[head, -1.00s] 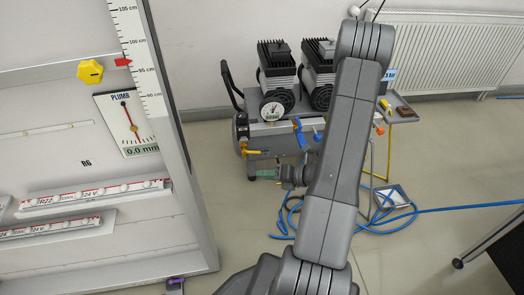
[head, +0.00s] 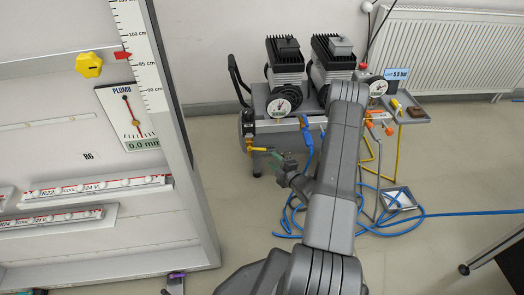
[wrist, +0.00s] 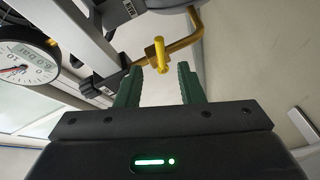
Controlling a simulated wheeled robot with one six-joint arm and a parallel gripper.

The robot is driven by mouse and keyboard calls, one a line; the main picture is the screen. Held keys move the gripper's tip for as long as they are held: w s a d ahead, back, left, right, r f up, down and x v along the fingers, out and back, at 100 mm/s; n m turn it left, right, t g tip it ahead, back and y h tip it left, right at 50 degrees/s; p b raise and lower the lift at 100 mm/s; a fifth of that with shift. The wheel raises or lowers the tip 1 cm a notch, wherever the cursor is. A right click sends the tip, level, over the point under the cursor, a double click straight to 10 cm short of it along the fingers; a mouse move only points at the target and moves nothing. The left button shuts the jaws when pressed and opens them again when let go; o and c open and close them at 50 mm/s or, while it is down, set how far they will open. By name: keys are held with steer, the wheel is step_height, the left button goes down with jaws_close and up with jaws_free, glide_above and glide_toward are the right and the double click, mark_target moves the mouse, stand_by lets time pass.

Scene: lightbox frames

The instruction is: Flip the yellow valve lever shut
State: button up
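The yellow valve lever (head: 258,149) sticks out low on the left end of the compressor's tank. In the wrist view the lever (wrist: 160,54) stands just beyond the gap between my fingertips, close to the middle. My gripper (head: 275,158) has green fingers and is just right of and slightly below the lever in the head view. In the wrist view my gripper (wrist: 160,78) is open, with nothing held between its fingers. I cannot tell whether a finger touches the lever.
A round gauge (head: 279,106) sits on the compressor (head: 285,65) above the lever. A yellow bent pipe (wrist: 187,42) runs behind the lever in the wrist view. A blue hose (head: 310,140) hangs beside my arm and coils on the floor. A metal-framed panel (head: 160,110) stands at the left.

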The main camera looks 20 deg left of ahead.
mark_target(262, 149)
steer(key=b+x, duration=0.2)
steer(key=x, duration=0.8)
steer(key=shift+r, duration=0.1)
steer(key=shift+s, duration=0.1)
steer(key=shift+c, duration=0.2)
steer(key=shift+d, duration=0.1)
jaws_close()
